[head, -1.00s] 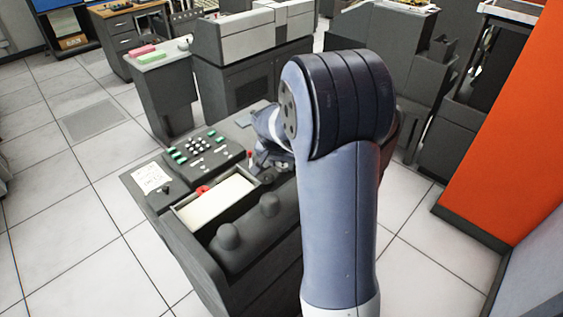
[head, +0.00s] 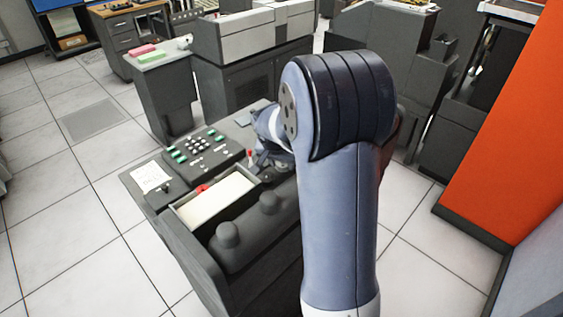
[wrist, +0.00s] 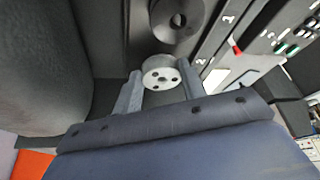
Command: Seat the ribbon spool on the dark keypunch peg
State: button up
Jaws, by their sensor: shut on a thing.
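A pale metal spool (wrist: 162,74) with several small holes in its round face sits between the fingertips of my gripper (wrist: 160,82) in the wrist view. My gripper is shut on it. A dark round piece (wrist: 177,16) with a darker centre lies just beyond the spool, at the top edge of the wrist view. It looks like the keypunch peg and its base; the spool appears apart from it. In the head view my gripper (head: 270,155) is over the far right part of the dark keypunch (head: 265,240), and my arm hides much of that area.
The keypunch has a button panel (head: 200,148), a red lever (head: 250,156), a cream card tray (head: 215,200) and rounded dark knobs (head: 229,236). A grey cabinet (head: 250,85) stands behind it. An orange panel (head: 510,150) is at right. Floor at left is open.

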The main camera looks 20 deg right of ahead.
aim_at(282, 165)
jog(key=shift+s+f, duration=0.1)
jog(key=o, duration=1.4)
jog(key=shift+s+f, duration=0.1)
jog(key=shift+f, duration=0.1)
jog(key=shift+r, duration=0.15)
jog(key=r+p, duration=0.5)
jog(key=r, duration=0.4)
jog(key=shift+w+r+p, duration=0.1)
jog(key=shift+w+p, duration=0.1)
jog(key=shift+p, duration=0.15)
dwell(0.3)
jog(key=shift+f+b, duration=2.3)
jog(key=shift+f, duration=1.25)
jog(key=shift+r, duration=0.15)
